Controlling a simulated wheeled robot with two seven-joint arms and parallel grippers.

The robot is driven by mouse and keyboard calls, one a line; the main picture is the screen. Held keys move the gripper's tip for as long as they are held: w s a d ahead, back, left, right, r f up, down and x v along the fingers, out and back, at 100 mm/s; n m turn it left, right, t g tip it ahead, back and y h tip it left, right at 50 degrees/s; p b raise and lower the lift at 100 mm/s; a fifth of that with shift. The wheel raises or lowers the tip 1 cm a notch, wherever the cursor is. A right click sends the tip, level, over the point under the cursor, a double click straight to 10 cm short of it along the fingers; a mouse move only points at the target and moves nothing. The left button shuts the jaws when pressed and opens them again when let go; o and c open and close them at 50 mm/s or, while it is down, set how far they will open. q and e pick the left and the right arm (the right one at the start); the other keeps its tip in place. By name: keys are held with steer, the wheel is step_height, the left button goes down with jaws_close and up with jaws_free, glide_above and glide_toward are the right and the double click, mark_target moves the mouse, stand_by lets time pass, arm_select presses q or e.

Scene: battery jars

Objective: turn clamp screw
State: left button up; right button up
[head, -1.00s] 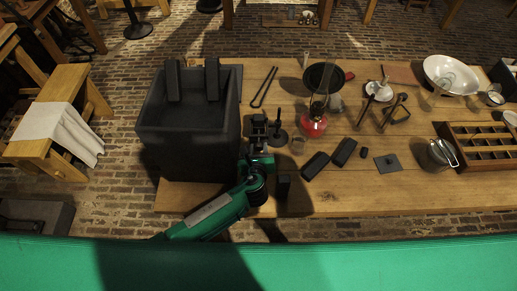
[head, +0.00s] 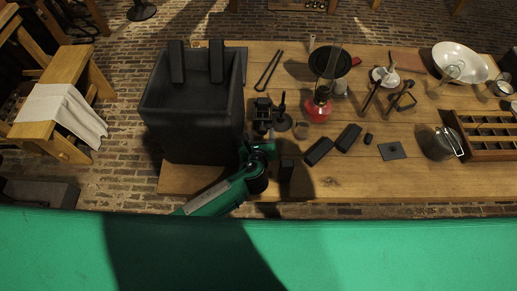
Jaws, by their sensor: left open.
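I cannot make out a clamp screw for certain. A small dark stand (head: 282,121) with a round base and an upright rod is on the wooden table, right of the large dark trough (head: 195,133). My left gripper (head: 263,106) is open and points away from me, between the trough's right wall and the stand. It looks empty, and I cannot tell whether it touches the stand. Two dark upright plates (head: 177,62) (head: 217,61) show at the trough's far rim. My right gripper is not in view.
A red lamp (head: 318,108) with a glass chimney and a small cup (head: 301,130) stand close right of the gripper. Dark blocks (head: 319,151) (head: 348,137) lie nearer the front. The table's front right (head: 400,183) is clear. A compartment tray (head: 489,153) is far right.

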arm_select(q)
steer(key=b+v, duration=0.2)
steer(key=v, duration=1)
steer(key=shift+s, duration=0.2)
steer(key=shift+r, duration=0.1)
